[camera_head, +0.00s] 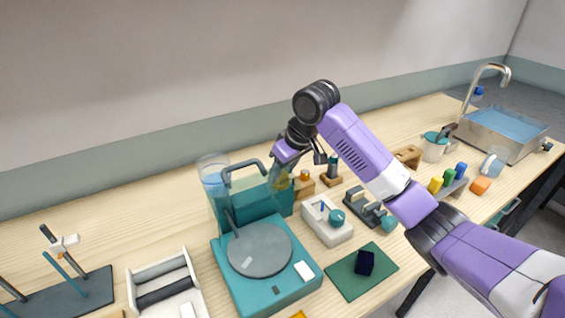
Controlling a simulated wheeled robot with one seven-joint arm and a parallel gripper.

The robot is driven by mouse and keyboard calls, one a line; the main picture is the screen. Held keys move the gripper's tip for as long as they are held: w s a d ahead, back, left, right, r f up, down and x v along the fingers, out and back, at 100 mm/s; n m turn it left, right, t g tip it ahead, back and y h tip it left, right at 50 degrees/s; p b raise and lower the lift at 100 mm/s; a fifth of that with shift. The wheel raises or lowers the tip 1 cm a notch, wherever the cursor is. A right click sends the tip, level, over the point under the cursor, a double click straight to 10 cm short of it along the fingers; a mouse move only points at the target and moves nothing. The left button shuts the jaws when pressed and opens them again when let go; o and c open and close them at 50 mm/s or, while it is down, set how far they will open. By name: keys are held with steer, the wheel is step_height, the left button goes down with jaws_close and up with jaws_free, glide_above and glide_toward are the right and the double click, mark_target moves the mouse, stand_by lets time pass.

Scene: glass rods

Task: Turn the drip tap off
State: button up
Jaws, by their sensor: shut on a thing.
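A teal apparatus (262,205) stands at the middle of the bench. A clear vessel of blue liquid (214,187) is at its left, and a dark curved pipe (227,178) rises beside the vessel. A round grey plate (259,250) sits on its flat front base. My gripper (281,182) is at the right end of the apparatus's upper part, pointing down. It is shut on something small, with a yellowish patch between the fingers. I cannot tell whether this is the drip tap. No tap handle shows clearly.
A white box with a teal knob (327,220) and a green mat with a dark block (365,262) are to the right. A white rack (166,285) is at the left. A sink (501,133) with a tall faucet is at the far right. My arm crosses above the right-hand objects.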

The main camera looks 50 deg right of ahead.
steer(key=shift+a+f+m+h+p, duration=0.1)
steer(key=shift+m+h+p, duration=0.5)
steer(key=shift+m+p, duration=0.8)
steer(key=shift+s+f+m, duration=0.1)
steer(key=shift+m, duration=0.2)
steer(key=o, duration=1.4)
steer(key=v, duration=0.8)
steer(key=shift+w, duration=0.2)
